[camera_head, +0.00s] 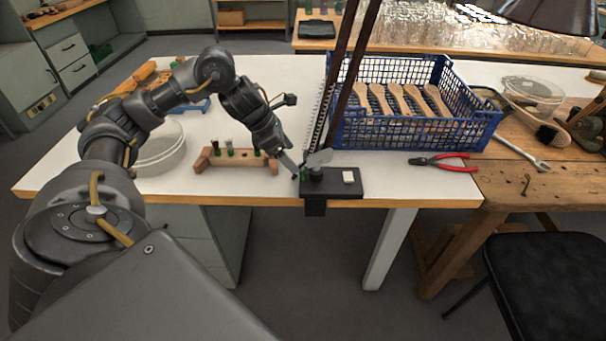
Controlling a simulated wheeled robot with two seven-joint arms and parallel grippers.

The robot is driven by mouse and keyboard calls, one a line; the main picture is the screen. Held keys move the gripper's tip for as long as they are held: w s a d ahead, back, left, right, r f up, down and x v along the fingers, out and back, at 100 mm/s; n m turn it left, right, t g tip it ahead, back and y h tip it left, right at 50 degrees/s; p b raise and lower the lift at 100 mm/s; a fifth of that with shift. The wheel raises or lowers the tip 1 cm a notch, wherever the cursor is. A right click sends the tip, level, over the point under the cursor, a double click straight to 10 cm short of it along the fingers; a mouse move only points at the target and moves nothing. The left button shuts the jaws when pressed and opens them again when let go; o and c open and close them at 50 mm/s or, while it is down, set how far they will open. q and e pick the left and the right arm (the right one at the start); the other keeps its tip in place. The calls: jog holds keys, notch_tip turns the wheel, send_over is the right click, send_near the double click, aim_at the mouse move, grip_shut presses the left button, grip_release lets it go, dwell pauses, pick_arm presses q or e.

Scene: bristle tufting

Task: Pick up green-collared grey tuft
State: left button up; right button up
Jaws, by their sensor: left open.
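A wooden rack (238,160) stands near the front edge of the white table, with several small pegs or tufts upright in it. A dark-grey tuft with a green collar (229,149) stands in its left half. Another small tuft (215,147) stands left of it. My left gripper (305,168) is open, right of the rack and over the left part of a black clamped fixture (345,186). A small green spot shows by its fingertips; I cannot tell what it belongs to. My right gripper is not in view.
A blue crate (425,135) holding several wooden brush handles stands right of the gripper. Red-handled pliers (445,162) lie in front of it.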

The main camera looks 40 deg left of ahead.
aim_at(303, 170)
pick_arm(q)
jog(key=x, duration=0.4)
jog(key=shift+s+d+f+p, duration=0.15)
jog(key=shift+d+f+p, duration=0.05)
jog(key=shift+d+p, duration=0.2)
jog(key=shift+d+f, duration=0.1)
jog(key=shift+f, duration=0.25)
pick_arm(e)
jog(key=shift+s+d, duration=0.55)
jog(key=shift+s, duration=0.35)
pick_arm(q)
jog(key=c, duration=1)
jog(key=shift+r, duration=0.1)
jog(key=shift+c, duration=0.2)
